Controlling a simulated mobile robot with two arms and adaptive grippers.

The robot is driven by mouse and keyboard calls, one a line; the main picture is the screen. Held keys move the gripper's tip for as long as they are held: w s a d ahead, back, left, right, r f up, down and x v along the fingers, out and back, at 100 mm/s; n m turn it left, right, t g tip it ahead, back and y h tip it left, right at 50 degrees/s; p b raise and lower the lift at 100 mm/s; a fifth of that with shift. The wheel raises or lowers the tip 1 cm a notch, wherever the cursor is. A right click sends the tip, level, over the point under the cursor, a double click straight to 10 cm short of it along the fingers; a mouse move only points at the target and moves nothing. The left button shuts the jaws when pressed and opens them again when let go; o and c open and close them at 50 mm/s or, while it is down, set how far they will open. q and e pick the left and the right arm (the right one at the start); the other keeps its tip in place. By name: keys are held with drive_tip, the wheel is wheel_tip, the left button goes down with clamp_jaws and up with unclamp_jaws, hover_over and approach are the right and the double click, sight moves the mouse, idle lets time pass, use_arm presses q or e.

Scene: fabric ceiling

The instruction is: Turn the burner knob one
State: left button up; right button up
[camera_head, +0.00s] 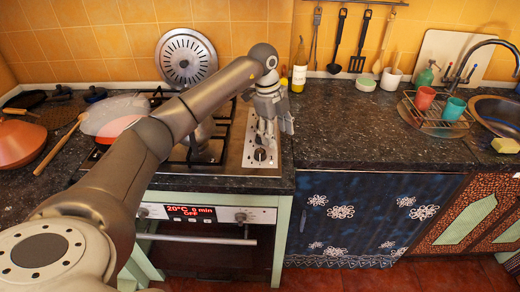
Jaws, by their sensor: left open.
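The gas hob (235,160) is set in the dark counter, with a steel control strip along its right side. A burner knob (260,154) shows at the front of that strip. Which knob is number one, and how far any knob is turned, I cannot tell. My left gripper (268,136) points down over the strip, open, just behind and above the front knob. Whether its fingers touch a knob is unclear. The gripper hides the rest of the strip, and my left arm covers much of the hob. My right gripper is not in view.
The oven (210,250) below has its own front knobs and a red display. A bottle (299,68) stands behind my gripper, and a round metal lid (186,58) leans on the wall. The counter to the right (340,130) is clear up to the cup rack (436,118).

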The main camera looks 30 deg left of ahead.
use_arm(q)
wheel_tip(320, 180, up, 2)
drive_tip(key=n+y, duration=0.1)
drive_tip(key=y, duration=0.1)
hover_over(260, 151)
drive_tip(key=g, duration=0.1)
drive_tip(key=shift+n, duration=0.3)
wheel_tip(260, 151, down, 9)
drive_tip(key=shift+f+p, duration=0.2)
drive_tip(key=shift+p, duration=0.95)
drive_tip(key=shift+f, duration=0.6)
drive_tip(key=c, duration=1)
